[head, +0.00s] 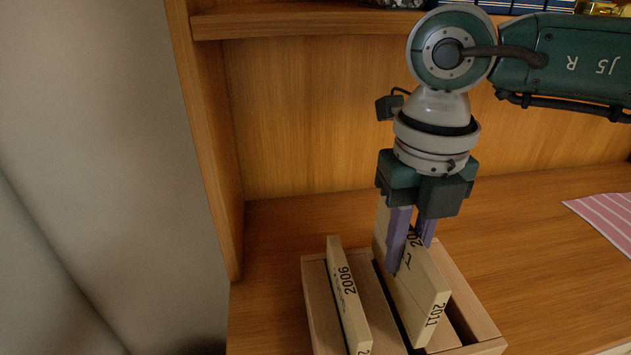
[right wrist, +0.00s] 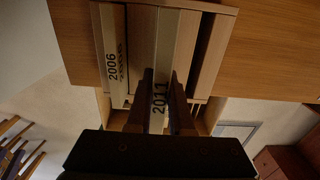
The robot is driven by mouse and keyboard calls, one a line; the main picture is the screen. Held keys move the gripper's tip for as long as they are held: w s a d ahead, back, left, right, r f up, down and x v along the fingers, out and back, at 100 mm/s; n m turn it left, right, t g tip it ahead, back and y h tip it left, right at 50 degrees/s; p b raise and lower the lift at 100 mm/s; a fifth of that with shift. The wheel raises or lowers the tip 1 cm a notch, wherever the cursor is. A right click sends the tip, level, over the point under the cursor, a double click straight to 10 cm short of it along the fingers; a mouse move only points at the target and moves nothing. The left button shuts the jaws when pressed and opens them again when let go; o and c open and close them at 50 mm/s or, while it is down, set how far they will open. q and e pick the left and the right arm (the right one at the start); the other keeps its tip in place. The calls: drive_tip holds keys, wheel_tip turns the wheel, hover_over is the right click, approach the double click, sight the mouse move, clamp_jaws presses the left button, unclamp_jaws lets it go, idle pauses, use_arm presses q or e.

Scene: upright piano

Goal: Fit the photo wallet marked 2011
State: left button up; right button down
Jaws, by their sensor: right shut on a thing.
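The pale photo wallet marked 2011 (head: 424,290) is in the grip of my right gripper (head: 410,245), whose purple fingers close on its two sides. It also shows in the right wrist view (right wrist: 157,118), between the dark fingers (right wrist: 160,92). The wallet is over the right part of the slotted wooden box (head: 455,268), its lower edge hidden, so I cannot tell how deep it sits. A second pale wallet, marked 2006 (head: 345,290), stands in the box to the left, apart from my fingers. My left gripper is not in view.
The box stands on a wooden surface (head: 540,240) with a back panel and a side post (head: 208,150) at the left. A shelf (head: 300,22) with books runs above. A pink striped sheet (head: 605,215) lies at the right. Bare wood lies between sheet and box.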

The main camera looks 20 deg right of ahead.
sight(398, 281)
drive_tip(key=shift+f+b, duration=0.4)
drive_tip(key=shift+f, duration=0.1)
drive_tip(key=shift+f+b, duration=1.05)
drive_tip(key=shift+f, duration=0.2)
idle(0.5)
idle(0.9)
drive_tip(key=shift+f+b, duration=0.45)
drive_tip(key=shift+f, duration=0.2)
drive_tip(key=shift+f+b, duration=0.4)
drive_tip(key=shift+f, duration=0.1)
idle(0.4)
drive_tip(key=shift+r, duration=0.15)
drive_tip(key=shift+r+p, duration=2.3)
drive_tip(key=shift+r, duration=0.25)
